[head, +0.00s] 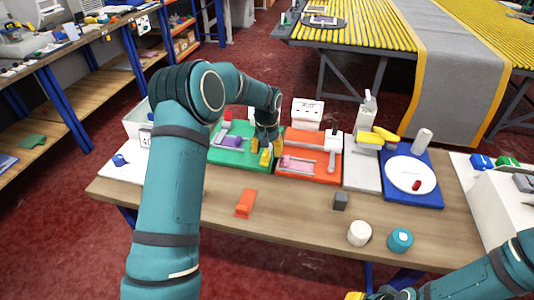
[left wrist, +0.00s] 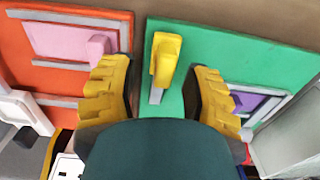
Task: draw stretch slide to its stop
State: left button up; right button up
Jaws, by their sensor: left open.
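A yellow slide handle (head: 265,158) stands at the right side of the green board (head: 222,158). In the left wrist view the yellow handle (left wrist: 165,58) sits over a short grey slot in the green board (left wrist: 215,45). My left gripper (head: 265,147) is over it, pointing down. In the left wrist view my left gripper (left wrist: 162,75) is open, one finger on each side of the handle, with visible gaps. Whether this handle is the stretch slide is not marked. My right gripper (head: 355,295) shows only a yellow fingertip at the bottom edge.
A red board (head: 310,177) with a pink piece (left wrist: 90,45) adjoins the green board. A purple piece (left wrist: 243,103) lies in a frame on the green board. An orange block (head: 245,203), a dark cube (head: 340,201), a white cylinder (head: 359,233) and a teal roll (head: 400,240) stand nearer.

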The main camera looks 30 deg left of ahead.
aim_at(267, 153)
pick_arm(q)
notch_tip(267, 153, up, 10)
jog(key=shift+r, duration=0.2)
dwell(0.4)
